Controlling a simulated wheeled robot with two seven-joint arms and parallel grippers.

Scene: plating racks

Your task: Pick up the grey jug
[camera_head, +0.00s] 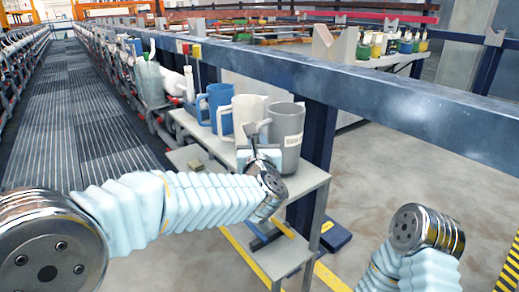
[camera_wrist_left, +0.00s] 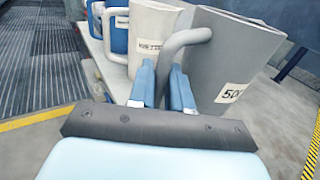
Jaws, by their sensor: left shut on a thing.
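The grey jug (camera_head: 288,128) is at the near right end of a row of jugs on a small shelf stand. It is upright and appears to rest on the top shelf; its base is partly hidden by my arm. In the left wrist view the grey jug (camera_wrist_left: 222,50) shows a label and a curved handle. My left gripper (camera_head: 260,138) is at its handle side. In the left wrist view the fingers of this gripper (camera_wrist_left: 163,78) are closed on the handle. My right arm shows at the lower right, with its gripper out of view.
A white jug (camera_head: 247,112) stands close beside the grey jug, with a blue jug (camera_head: 217,104) behind it. The shelf stand (camera_head: 312,176) is beside a dark blue post and a long rail (camera_head: 340,88). Open floor (camera_head: 400,165) lies to the right.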

